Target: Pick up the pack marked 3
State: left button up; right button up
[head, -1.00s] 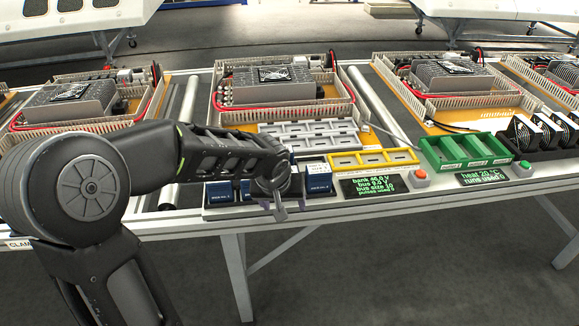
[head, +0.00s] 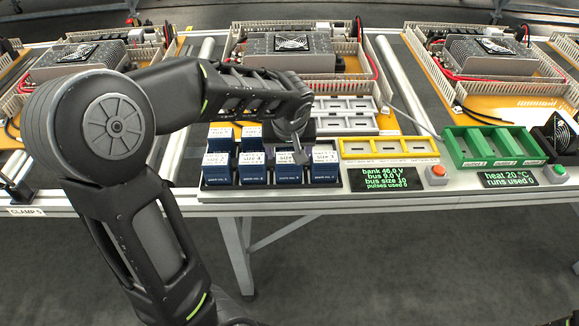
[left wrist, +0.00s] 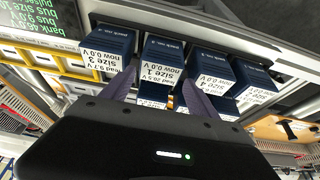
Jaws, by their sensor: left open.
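The pack marked size 3 (head: 325,168) is a dark blue box with a white top label, at the right end of the front row in the head view. It also shows at the upper left of the left wrist view (left wrist: 109,45), its label upside down. The pack marked size 1 (left wrist: 163,55) stands beside it. My left gripper (left wrist: 158,96) is open and empty. In the wrist view its fingers appear either side of the size 1 pack, one overlapping the edge of the size 3 label. In the head view the gripper (head: 296,148) partly hides the size 1 pack.
More blue packs, including size 4 (head: 253,168) and size 2 (head: 218,168), stand closely in two rows. A yellow tray (head: 390,148) is right of them, a grey tray (head: 345,122) behind, and a green tray (head: 490,145) farther right. A dark display (head: 393,176) stands in front.

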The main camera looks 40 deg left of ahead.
aim_at(289, 157)
pick_arm(q)
jog(key=shift+x, duration=0.9)
jog(key=shift+f, duration=0.1)
jog(key=x, duration=0.5)
jog(key=shift+s+p, duration=0.1)
jog(key=shift+p, duration=0.25)
jog(key=shift+d, duration=0.1)
jog(key=shift+c, duration=0.4)
jog(key=c, duration=1.2)
notch_tip(289, 157, up, 10)
